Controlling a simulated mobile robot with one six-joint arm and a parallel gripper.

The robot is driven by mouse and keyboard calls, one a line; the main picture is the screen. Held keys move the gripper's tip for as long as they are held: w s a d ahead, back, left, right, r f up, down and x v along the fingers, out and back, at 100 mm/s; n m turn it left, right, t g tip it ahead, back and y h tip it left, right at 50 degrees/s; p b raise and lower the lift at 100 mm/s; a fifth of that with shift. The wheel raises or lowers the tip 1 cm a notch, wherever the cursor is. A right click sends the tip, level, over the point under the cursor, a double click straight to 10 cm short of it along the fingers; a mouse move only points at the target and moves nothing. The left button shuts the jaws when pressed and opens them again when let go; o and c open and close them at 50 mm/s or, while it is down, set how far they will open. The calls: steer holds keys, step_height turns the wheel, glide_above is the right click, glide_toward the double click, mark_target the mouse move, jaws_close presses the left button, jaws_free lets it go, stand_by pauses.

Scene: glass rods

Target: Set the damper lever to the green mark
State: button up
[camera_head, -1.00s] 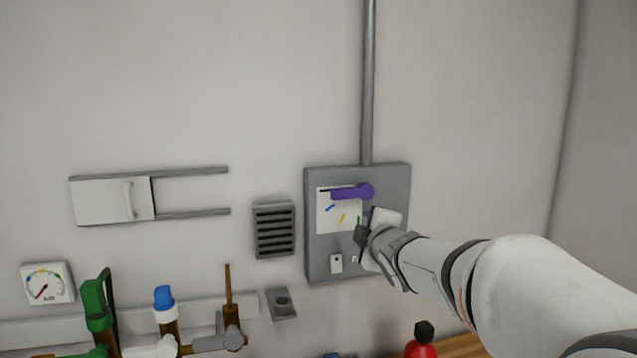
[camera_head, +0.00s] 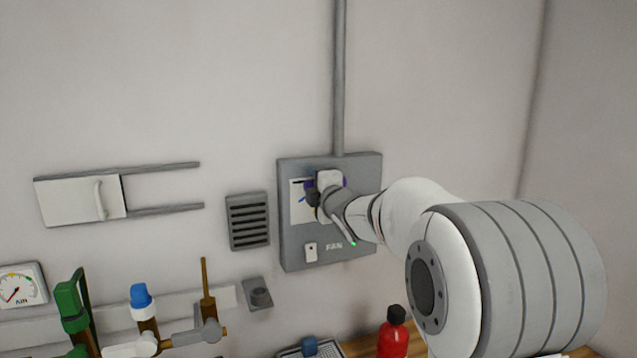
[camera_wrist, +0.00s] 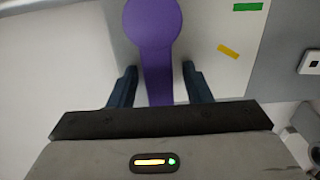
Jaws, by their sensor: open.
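The purple damper lever (camera_wrist: 155,60) fills the upper middle of the wrist view, with its round hub (camera_wrist: 152,18) at the top. Its arm runs down between my two open fingers, with a gap on each side. My gripper (camera_wrist: 160,84) is open around the lever. The green mark (camera_wrist: 248,7) and the yellow mark (camera_wrist: 228,51) lie to the right of the lever on the white plate (camera_wrist: 207,30). In the head view my gripper (camera_head: 316,192) covers most of the lever on the grey panel (camera_head: 365,168). The lever's tip is hidden behind my gripper.
A vent grille (camera_head: 248,222) and a sliding cover (camera_head: 75,201) are to the left. Pipes with a green valve handle (camera_head: 72,300) stand lower left. A red bottle (camera_head: 392,338) stands below my arm.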

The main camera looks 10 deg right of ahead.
steer(key=shift+c, duration=0.3)
jaws_close()
stand_by(0.4)
